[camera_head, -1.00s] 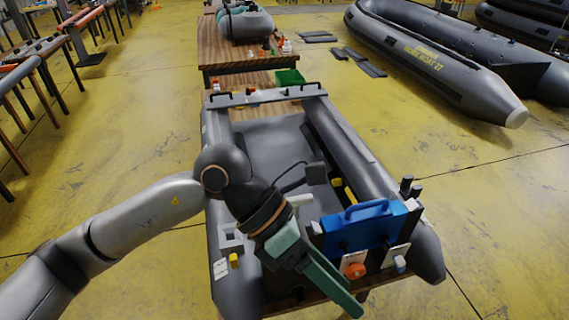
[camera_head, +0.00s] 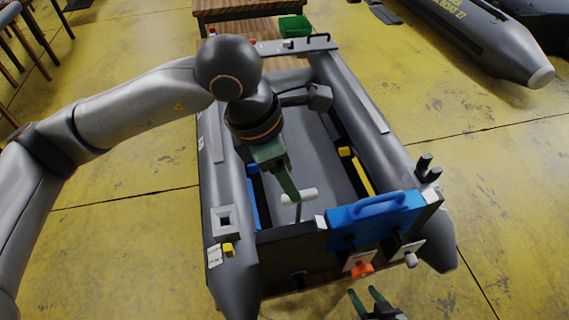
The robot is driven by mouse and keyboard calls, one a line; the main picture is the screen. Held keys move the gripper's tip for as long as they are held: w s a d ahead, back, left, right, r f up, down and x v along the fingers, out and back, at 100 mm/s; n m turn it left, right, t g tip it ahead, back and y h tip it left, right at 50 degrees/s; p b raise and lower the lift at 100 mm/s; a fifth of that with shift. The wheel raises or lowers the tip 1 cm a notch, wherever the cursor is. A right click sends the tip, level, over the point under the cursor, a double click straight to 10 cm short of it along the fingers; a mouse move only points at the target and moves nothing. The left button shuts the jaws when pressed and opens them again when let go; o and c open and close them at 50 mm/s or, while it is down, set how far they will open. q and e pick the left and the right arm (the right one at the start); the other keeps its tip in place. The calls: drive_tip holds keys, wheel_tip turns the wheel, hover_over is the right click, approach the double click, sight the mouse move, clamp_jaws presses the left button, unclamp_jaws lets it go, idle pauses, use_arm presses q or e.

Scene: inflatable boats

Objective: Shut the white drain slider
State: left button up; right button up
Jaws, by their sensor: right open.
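On the outer face of the grey boat's transom, below the blue box (camera_head: 375,220), a small white knob (camera_head: 411,260) sits at the lower end of a white plate (camera_head: 408,248); it looks like the white drain slider. An orange knob (camera_head: 362,270) sits on a similar plate to its left. My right gripper (camera_head: 367,293) is at the bottom edge, open and empty, below and left of the white knob and apart from it. My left gripper (camera_head: 292,192) points down inside the boat beside a white T-shaped handle (camera_head: 309,195); its finger gap is hidden.
The grey boat (camera_head: 222,170) lies on a wooden stand. A square grey fitting (camera_head: 226,221) and a yellow tab (camera_head: 229,250) are on its left tube. Dark posts (camera_head: 427,170) rise at the right.

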use_arm(q)
drive_tip(key=b+x, duration=0.5)
drive_tip(key=x, duration=0.2)
drive_tip(key=shift+f, duration=0.35)
drive_tip(key=shift+w+d+f+b, duration=0.15)
drive_tip(key=shift+d+f+b, duration=0.1)
drive_tip(key=shift+b, duration=0.3)
clamp_jaws()
idle(0.6)
